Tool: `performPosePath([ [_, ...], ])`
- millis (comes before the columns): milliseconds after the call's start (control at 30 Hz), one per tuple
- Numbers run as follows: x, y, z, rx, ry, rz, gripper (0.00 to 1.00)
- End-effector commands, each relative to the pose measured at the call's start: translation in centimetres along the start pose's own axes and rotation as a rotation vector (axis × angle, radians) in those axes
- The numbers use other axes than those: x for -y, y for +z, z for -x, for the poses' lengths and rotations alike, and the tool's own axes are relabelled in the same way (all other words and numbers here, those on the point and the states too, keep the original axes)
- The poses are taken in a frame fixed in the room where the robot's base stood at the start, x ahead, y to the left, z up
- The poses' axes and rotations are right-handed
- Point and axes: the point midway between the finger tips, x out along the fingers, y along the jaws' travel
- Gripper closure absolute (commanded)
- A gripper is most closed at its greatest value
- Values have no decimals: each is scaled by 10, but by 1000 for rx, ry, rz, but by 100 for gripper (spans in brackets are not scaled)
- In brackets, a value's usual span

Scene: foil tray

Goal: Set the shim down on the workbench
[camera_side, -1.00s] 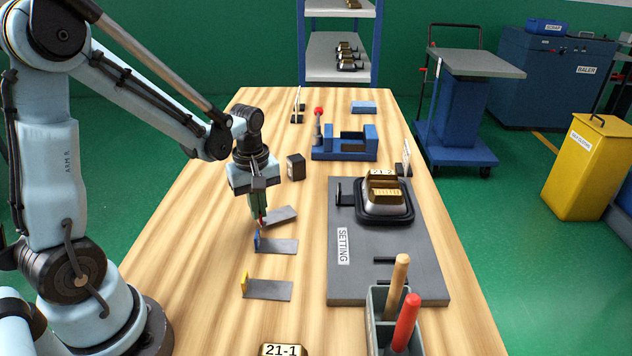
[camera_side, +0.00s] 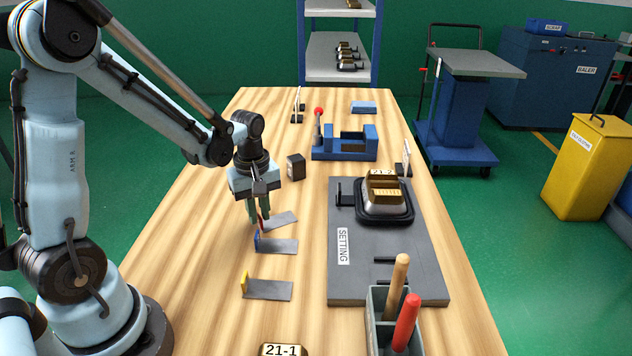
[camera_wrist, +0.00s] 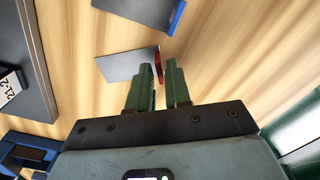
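The shim with the red tab, a thin grey plate (camera_side: 279,221), lies on the workbench (camera_side: 200,255) beyond the blue-tabbed shim. In the wrist view its plate (camera_wrist: 125,65) lies on the wood, with the red tab (camera_wrist: 158,67) upright at its right end. My gripper (camera_side: 257,221) is low over the bench at that tab. In the wrist view its green fingers (camera_wrist: 159,66) stand apart, one on each side of the tab, with gaps showing. The fingers partly hide the tab in the side view.
The blue-tabbed shim (camera_side: 279,246) and yellow-tabbed shim (camera_side: 270,290) lie nearer the camera. A dark setting plate (camera_side: 365,270) carrying a foil-tray die (camera_side: 384,203) is to the right. A small dark block (camera_side: 296,167) and blue fixture (camera_side: 345,149) stand behind. The bench's left side is clear.

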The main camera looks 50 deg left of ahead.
Motion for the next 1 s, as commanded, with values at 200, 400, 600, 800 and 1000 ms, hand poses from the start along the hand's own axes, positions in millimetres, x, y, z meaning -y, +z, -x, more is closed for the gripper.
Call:
performPosePath([
  [200,0,0,9,0,0,0,82],
  [400,0,0,18,0,0,0,82],
  [600,0,0,28,0,0,0,82],
  [800,0,0,36,0,0,0,82],
  [1000,0,0,43,0,0,0,82],
])
